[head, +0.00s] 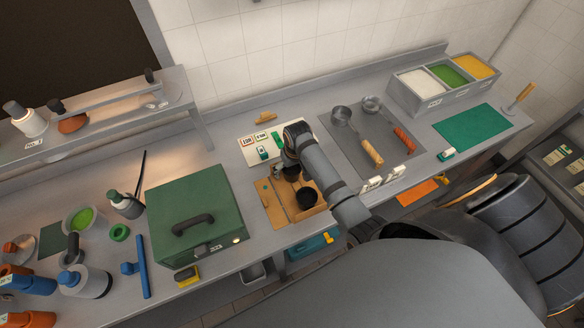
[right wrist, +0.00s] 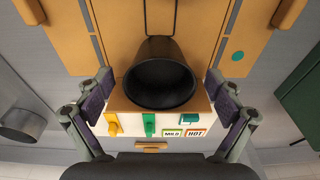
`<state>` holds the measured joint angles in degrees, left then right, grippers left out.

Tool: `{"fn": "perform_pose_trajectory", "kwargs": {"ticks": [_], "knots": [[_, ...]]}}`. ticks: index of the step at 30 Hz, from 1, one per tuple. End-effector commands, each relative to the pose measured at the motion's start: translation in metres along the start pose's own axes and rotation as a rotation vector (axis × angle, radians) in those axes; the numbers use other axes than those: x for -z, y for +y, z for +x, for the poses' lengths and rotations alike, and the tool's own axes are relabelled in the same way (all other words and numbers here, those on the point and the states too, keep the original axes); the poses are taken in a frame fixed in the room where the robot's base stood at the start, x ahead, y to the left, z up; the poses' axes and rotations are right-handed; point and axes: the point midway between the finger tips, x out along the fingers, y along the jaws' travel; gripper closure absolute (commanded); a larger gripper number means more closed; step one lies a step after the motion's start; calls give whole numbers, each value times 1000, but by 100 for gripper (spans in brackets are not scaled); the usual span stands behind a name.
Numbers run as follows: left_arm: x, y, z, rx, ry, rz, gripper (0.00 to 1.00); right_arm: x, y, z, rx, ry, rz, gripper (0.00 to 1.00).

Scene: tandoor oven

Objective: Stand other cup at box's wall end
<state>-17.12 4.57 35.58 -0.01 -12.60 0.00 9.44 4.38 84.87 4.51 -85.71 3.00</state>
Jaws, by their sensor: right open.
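The box (head: 318,207) is a shallow wooden tray on the counter, right of the green oven-like case. A black cup (head: 306,198) stands in it toward the front end. A second black cup (head: 291,174) is at the wall end, partly hidden by my right gripper (head: 286,163). In the right wrist view this black cup (right wrist: 160,76) shows its round dark mouth between my open fingers (right wrist: 160,92), with gaps on both sides. I cannot tell whether its base rests fully on the box. My left gripper is not in view.
The green lidded case (head: 195,215) stands close left of the box. A white board with MILD and HOT cards (head: 255,140) lies behind it. A blue container (head: 312,243) is below the counter's front edge.

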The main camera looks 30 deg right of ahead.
Motion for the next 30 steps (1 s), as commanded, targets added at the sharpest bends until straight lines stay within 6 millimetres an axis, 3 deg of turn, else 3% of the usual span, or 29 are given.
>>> {"fn": "perform_pose_trajectory", "kwargs": {"ticks": [5,12,18,30], "knots": [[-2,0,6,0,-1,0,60,1,0,-17,-1,5,0,7],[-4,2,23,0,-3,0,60,1,0,-75,-1,7,-1,7],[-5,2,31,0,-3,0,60,1,0,-111,-1,3,1,7],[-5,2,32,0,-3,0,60,0,0,-122,0,0,0,7]]}}
